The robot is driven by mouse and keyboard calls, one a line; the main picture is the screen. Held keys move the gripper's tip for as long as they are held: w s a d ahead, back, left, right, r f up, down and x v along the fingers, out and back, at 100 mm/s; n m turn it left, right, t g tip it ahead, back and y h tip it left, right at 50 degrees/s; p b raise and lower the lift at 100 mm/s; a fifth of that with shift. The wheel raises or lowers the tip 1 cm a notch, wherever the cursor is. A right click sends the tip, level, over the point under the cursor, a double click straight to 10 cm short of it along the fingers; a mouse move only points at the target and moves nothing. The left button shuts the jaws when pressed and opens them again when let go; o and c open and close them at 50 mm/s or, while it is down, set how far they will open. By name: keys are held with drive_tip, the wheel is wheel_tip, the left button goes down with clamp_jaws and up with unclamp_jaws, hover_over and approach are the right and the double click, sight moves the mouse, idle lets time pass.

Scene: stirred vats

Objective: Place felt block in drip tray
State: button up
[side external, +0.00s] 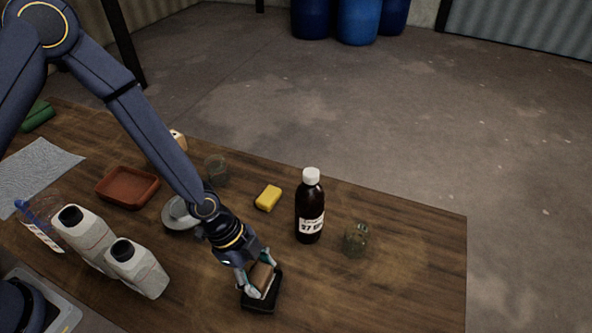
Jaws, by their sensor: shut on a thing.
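My gripper (260,284) points down near the table's front edge, right of the grey jugs. It is shut on a small block with a brown top and a pale edge, which I take as the felt block (263,275). The fingers hide part of it. A black, box-like shape (259,304) shows directly under and around the block; I cannot tell if it is part of the block or a separate holder. A shallow reddish-brown tray (128,203), which I take as the drip tray, lies at the left, apart from my gripper, and looks empty.
A dark bottle with a white cap (310,215) and a glass jar (356,240) stand right of my gripper. A yellow sponge (268,198), a grey dish (180,214) and a glass (215,171) lie behind it. Grey jugs (137,269) stand left. The table's right end is clear.

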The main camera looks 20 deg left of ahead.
sight(260, 281)
drive_tip(key=shift+f, duration=1.65)
drive_tip(key=shift+f, duration=0.15)
drive_tip(key=o, duration=1.2)
